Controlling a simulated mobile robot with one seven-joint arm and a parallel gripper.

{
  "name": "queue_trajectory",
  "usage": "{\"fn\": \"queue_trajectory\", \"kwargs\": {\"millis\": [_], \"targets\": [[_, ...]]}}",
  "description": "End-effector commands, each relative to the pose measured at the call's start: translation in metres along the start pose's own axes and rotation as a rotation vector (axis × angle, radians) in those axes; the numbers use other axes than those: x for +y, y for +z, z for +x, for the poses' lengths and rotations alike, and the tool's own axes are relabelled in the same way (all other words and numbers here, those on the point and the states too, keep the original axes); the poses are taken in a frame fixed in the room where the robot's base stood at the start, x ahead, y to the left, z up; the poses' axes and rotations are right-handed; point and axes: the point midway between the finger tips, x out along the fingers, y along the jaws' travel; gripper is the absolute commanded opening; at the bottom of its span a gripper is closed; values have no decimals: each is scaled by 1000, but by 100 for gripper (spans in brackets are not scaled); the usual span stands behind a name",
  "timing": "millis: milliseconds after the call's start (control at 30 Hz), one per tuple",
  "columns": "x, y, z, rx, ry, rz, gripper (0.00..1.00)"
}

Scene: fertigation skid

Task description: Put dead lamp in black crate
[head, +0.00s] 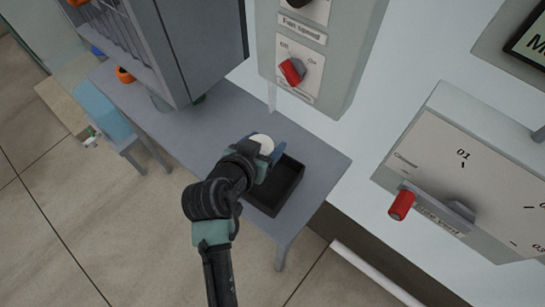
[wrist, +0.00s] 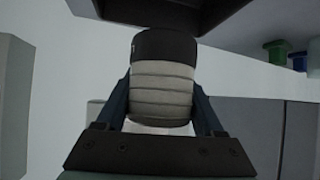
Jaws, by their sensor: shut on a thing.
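The dead lamp (head: 263,143) shows as a pale round end at my gripper in the head view. In the wrist view the lamp (wrist: 162,85) has a whitish ribbed body and a dark band at its end, between the two blue fingers. My gripper (wrist: 163,100) is shut on it. The black crate (head: 288,187) sits on the grey table near its right end. In the head view my gripper (head: 266,152) with the lamp is at the crate's upper left edge. The height of the lamp above the crate cannot be told. Part of the crate is hidden by my arm.
A grey cabinet (head: 205,50) stands on the grey table (head: 190,130) at left. A wall box with a red knob (head: 291,71) hangs above the table. At right, a panel has a red-ended lever (head: 402,205).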

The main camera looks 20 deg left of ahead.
Motion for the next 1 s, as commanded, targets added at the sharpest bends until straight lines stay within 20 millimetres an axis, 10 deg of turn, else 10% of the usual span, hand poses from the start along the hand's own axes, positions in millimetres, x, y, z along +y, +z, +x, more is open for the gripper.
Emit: {"fn": "queue_trajectory", "kwargs": {"millis": [700,1000], "targets": [[0,78,54,-1,1,-1,0],[0,82,57,2,-1,1,0]]}}
